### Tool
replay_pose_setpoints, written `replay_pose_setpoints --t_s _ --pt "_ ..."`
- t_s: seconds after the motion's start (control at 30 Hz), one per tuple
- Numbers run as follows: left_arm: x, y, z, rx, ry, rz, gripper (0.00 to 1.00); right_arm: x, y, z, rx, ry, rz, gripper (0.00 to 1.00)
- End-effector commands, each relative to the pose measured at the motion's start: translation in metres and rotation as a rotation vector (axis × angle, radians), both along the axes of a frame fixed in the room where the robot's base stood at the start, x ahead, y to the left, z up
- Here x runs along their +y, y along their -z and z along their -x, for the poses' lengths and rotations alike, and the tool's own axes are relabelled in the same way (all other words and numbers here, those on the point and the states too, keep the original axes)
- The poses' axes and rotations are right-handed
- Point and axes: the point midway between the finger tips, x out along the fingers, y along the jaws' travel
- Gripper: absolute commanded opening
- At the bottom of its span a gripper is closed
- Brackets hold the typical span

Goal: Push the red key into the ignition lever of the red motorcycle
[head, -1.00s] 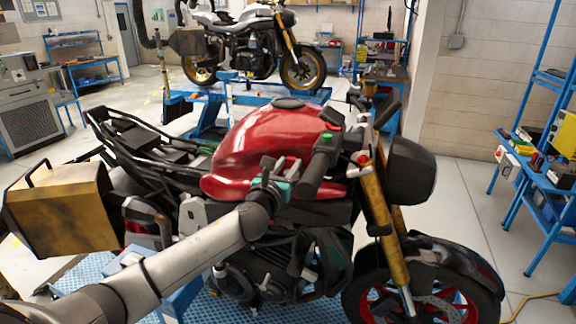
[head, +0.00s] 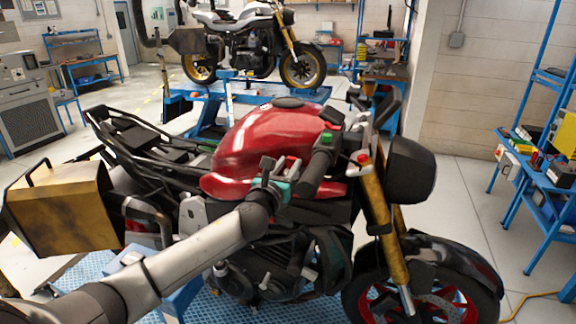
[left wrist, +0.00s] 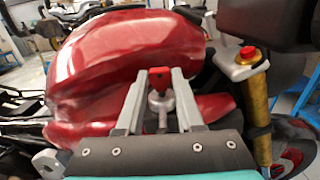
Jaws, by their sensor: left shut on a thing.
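The red motorcycle (head: 255,135) stands side-on on a blue platform. My left gripper (left wrist: 160,73) is beside its tank, below the handlebar grip; in the head view the gripper (head: 283,172) is small and partly hidden. In the left wrist view its two grey fingers are closed in on the red key (left wrist: 159,73), held near the fingertips. A round silver metal piece (left wrist: 161,103) shows between the fingers below the red part; I cannot tell whether it belongs to the key or to the ignition lever. Contact between key and lever cannot be made out. My right gripper is out of view.
The black handlebar grip (head: 319,165) is close to my left gripper. A gold fork (head: 375,200) with a red cap (left wrist: 247,53) stands to the right.

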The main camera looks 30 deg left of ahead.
Motion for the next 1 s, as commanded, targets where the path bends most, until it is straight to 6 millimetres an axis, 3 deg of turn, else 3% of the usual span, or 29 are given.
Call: replay_pose_setpoints --t_s 0.43,0.47,0.5,0.73,1.0 --pt "-0.0002 0.0103 0.0000 0.001 0.000 0.001 0.00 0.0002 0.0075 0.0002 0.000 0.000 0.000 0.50" --pt "-0.0002 0.0095 0.0000 0.001 0.000 0.001 0.40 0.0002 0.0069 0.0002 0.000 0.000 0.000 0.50" --pt "-0.0002 0.0092 0.0000 0.001 0.000 0.001 0.44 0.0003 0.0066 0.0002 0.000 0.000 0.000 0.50" --pt "-0.0001 0.0090 0.0000 0.001 0.000 0.001 0.70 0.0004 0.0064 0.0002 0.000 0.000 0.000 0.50" --pt "-0.0002 0.0092 0.0005 0.001 0.000 0.000 0.71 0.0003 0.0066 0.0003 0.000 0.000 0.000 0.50"
